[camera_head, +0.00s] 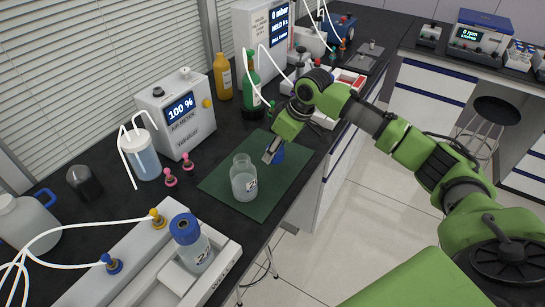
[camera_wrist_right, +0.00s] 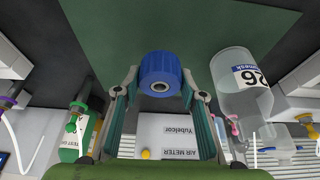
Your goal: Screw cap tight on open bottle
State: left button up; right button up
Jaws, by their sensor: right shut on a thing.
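The open bottle (camera_head: 244,183) is clear, has a white label and stands upright without a cap on the green mat (camera_head: 278,190). The bottle also shows at the right in the right wrist view (camera_wrist_right: 238,105), apart from the gripper. My right gripper (camera_head: 273,152) is shut on the blue cap (camera_head: 279,155), over the back right part of the mat. In the right wrist view the cap (camera_wrist_right: 161,72) sits between the two fingertips. Whether the cap touches the mat I cannot tell. My left gripper is not in view.
The air meter box (camera_head: 178,115) and two pink-topped fittings stand left of the mat. A second bottle with a blue cap (camera_head: 187,228) sits in a white device at the front. Green (camera_head: 251,78) and yellow (camera_head: 223,80) bottles stand behind. The mat around the bottle is clear.

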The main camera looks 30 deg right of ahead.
aim_at(278, 153)
jog(key=s+r, duration=0.3)
jog(key=r, duration=0.1)
jog(key=shift+s+d+b, duration=0.25)
jog(key=shift+d+b, duration=0.05)
jog(key=s+r+b, duration=0.1)
jog(key=s+r, duration=0.1)
jog(key=s, duration=0.2)
jog(key=s+d+r, duration=0.1)
jog(key=s+r, duration=0.1)
jog(key=s, duration=0.3)
jog(key=shift+r+b, duration=0.25)
jog(key=shift+b, duration=0.1)
jog(key=shift+s+f, duration=0.1)
